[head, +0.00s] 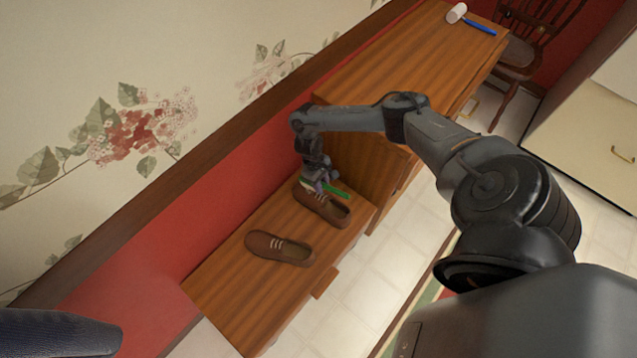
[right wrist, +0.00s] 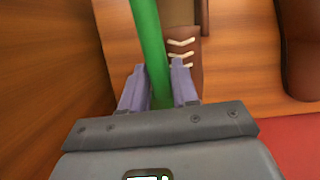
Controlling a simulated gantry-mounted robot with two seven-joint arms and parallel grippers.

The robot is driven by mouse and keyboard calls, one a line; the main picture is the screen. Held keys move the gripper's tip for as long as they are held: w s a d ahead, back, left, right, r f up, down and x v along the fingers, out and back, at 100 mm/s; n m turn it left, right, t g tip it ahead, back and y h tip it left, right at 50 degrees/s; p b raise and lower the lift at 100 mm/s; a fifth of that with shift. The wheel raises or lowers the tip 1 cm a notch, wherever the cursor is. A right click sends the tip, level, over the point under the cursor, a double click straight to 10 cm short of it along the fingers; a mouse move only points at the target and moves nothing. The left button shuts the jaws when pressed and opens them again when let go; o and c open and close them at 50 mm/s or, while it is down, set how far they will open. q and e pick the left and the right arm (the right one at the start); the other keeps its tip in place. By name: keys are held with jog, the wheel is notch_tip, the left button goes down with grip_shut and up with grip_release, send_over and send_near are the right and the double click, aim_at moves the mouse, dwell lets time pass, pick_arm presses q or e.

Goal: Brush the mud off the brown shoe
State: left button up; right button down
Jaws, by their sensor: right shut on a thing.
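Two brown lace-up shoes rest on a low wooden bench (head: 235,300). The nearer shoe (head: 278,248) lies toward the bench's middle; the farther shoe (head: 323,207) is near the cabinet end. My right gripper (head: 320,184) is shut on a brush with a green handle (head: 338,192), just above the farther shoe. In the right wrist view the green handle (right wrist: 149,45) runs between the fingers (right wrist: 160,85), beside the white laces of a shoe (right wrist: 183,50). I cannot tell whether the brush touches the shoe. No mud can be made out. My left gripper is not in view.
A taller wooden cabinet (head: 375,70) stands right beside the bench's far end. A blue-handled tool with a white head (head: 458,14) lies on its top. A wooden chair (head: 530,40) stands behind. The near end of the bench is clear.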

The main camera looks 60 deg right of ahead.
aim_at(317, 198)
jog(key=shift+a+r+p, duration=0.15)
jog(key=shift+a+p, duration=0.15)
jog(key=shift+w+a+r, duration=0.1)
jog(key=shift+a, duration=0.25)
jog(key=shift+w+a+p, duration=0.2)
jog(key=shift+a+p, duration=0.2)
jog(key=shift+a, duration=0.2)
jog(key=shift+w+a+p, duration=0.2)
jog(key=shift+a+p, duration=0.2)
jog(key=shift+a, duration=0.3)
jog(key=shift+f+p, duration=0.2)
jog(key=shift+p, duration=0.15)
jog(key=shift+f, duration=0.1)
